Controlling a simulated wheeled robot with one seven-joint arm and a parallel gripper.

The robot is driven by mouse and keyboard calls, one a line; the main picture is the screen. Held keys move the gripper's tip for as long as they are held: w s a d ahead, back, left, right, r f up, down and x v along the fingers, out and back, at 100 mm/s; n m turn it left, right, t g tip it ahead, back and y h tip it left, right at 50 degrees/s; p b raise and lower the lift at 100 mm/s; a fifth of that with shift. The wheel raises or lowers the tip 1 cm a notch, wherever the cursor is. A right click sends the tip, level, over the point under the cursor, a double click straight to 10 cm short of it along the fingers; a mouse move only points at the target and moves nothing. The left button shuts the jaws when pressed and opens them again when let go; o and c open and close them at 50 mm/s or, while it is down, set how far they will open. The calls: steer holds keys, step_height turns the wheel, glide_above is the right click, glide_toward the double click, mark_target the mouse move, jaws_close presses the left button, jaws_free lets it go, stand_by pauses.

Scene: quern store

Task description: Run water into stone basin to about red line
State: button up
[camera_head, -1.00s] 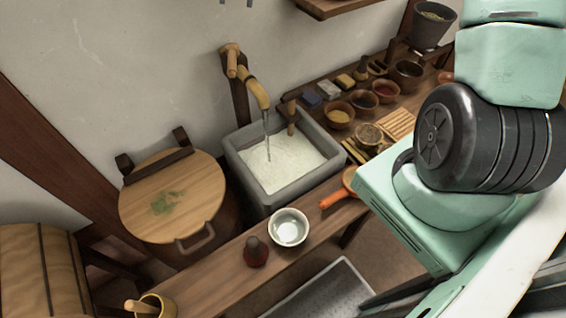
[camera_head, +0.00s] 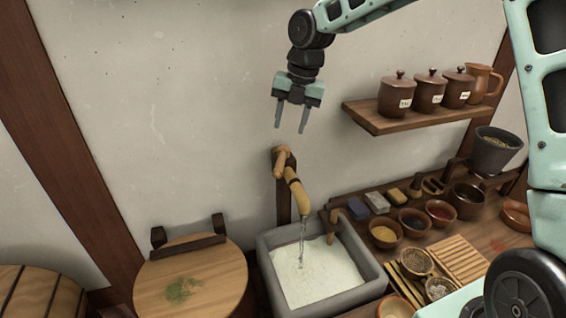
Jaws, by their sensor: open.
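The grey stone basin (camera_head: 372,272) stands against the wall below a bamboo spout (camera_head: 297,190). A thin stream of water (camera_head: 302,238) runs from the spout into the basin. A pale, whitish surface (camera_head: 318,278) fills the basin's inside. I see no red line on the visible walls. A wooden peg-like handle (camera_head: 281,158) sits at the top of the spout's post. My gripper (camera_head: 291,128) is open and empty, pointing down, above the handle and apart from it in the picture.
A round wooden lid (camera_head: 215,275) lies left of the basin. To the right, the counter holds several bowls, including a yellow-filled one (camera_head: 385,234), and a slatted board (camera_head: 460,262). A shelf (camera_head: 420,118) with lidded jars hangs at upper right. The wall around my gripper is bare.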

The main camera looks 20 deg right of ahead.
mark_target(280, 164)
steer(key=f+p, duration=0.1)
steer(key=f, duration=0.3)
steer(key=a+f+p, duration=0.1)
steer(key=f, duration=0.3)
steer(key=w+a+f, duration=0.1)
steer(key=f, duration=0.4)
steer(key=shift+w+a+p, duration=0.1)
steer(key=shift+a+p, duration=0.05)
steer(key=shift+p, duration=0.25)
steer(key=shift+r, duration=0.1)
jaws_close()
